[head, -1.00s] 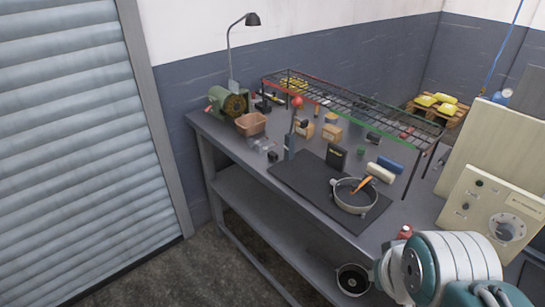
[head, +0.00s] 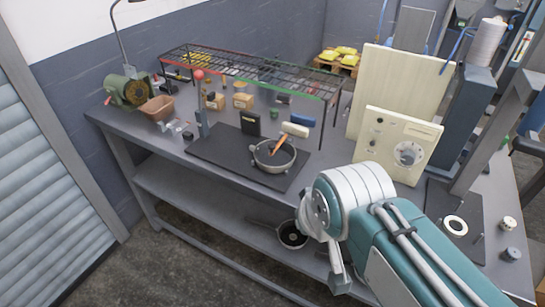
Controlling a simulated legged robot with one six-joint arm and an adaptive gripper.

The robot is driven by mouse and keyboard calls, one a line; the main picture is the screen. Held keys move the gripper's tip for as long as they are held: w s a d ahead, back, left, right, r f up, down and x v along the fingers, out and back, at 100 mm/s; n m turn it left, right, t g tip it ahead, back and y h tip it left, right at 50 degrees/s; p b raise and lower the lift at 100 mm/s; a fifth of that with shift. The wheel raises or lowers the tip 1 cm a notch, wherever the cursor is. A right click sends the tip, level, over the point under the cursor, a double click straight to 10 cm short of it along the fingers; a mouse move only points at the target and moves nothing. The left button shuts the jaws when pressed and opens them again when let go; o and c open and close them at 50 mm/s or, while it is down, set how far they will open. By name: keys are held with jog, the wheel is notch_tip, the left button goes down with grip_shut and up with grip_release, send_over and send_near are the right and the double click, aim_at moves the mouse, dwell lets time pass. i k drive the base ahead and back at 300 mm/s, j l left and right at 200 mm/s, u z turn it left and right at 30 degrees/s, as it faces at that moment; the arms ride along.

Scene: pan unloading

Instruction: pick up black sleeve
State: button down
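A small upright black block with a faint yellow-green mark (head: 250,123) stands at the back edge of the dark mat (head: 213,152) on the workbench. It is the thing that best fits the black sleeve, but at this size I cannot be sure. A round pan (head: 274,163) sits on the mat in front of it, with an orange-brown item (head: 280,143) in it. My arm reaches in from the lower right. What seems to be part of my gripper (head: 338,275) hangs below the arm's white joint, in front of the bench and well apart from the block. Its fingers are not clear.
A wire rack (head: 250,70) stands along the back of the bench. A white roll (head: 295,130) and a blue roll (head: 302,120) lie right of the block. A cream control box (head: 398,145) stands further right. Another pan (head: 292,234) is on the lower shelf.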

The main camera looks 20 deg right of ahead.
aim_at(187, 135)
jog(key=i+j+z, duration=0.1)
jog(key=i+j, duration=0.35)
jog(key=i+j+z, duration=0.1)
jog(key=i+j, duration=0.35)
jog(key=i+j+z, duration=0.15)
jog(key=i+j, duration=0.3)
jog(key=j, duration=0.2)
